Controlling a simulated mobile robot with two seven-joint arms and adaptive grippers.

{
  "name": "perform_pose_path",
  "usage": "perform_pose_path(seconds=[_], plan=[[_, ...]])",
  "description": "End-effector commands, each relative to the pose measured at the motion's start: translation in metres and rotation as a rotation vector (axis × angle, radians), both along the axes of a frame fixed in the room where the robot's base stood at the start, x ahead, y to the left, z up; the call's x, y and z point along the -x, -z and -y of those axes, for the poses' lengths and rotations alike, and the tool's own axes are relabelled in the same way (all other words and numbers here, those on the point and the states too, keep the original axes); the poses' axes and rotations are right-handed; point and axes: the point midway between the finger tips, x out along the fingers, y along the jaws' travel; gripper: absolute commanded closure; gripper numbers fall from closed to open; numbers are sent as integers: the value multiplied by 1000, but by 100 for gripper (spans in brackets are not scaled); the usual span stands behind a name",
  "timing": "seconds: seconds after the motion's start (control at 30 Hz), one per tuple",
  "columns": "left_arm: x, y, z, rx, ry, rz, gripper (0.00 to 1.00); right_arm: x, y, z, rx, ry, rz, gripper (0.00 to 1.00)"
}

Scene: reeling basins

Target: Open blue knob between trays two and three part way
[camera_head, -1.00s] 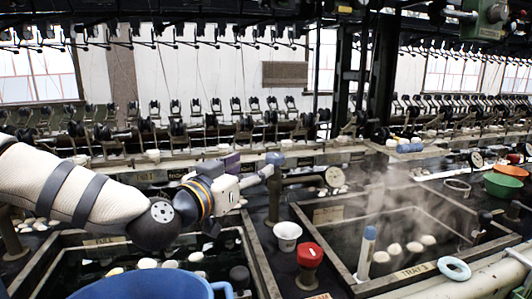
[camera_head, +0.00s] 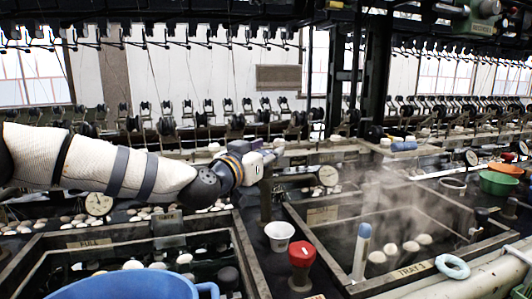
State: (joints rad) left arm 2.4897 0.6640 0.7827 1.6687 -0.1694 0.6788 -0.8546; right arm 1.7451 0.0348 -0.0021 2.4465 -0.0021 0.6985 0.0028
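A dark upright post (camera_head: 266,202) stands between the left basin (camera_head: 238,240) and the basin labelled TRAY 3 (camera_head: 412,270). The blue knob at its top does not show clearly now; my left gripper (camera_head: 266,162) is at that height and covers the spot. The gripper reaches in from the left, roughly level. Its fingers are small and overlap the post top, so I cannot tell whether they are shut on the knob or only beside it. My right gripper is not in view.
A white cup (camera_head: 279,235) and a red knob (camera_head: 301,254) stand on the strip between the basins. A blue-topped stick (camera_head: 363,240) stands in the steaming right basin.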

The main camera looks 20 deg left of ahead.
Motion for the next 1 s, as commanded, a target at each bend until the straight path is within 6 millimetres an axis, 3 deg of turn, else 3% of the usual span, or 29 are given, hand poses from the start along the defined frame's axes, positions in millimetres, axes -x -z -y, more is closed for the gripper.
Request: perform_pose_path(seconds=[0.27, 0.47, 0.7, 1.0], plan=[[0, -1, 1, -1, -9, 0, 92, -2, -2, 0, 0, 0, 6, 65], [2, -7, 2, -3, -80, 5, 92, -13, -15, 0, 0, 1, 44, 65], [2, -9, 3, -3, -258, 10, 92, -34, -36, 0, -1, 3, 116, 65], [0, -2, 2, -1, -489, 4, 92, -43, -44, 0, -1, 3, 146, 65]])
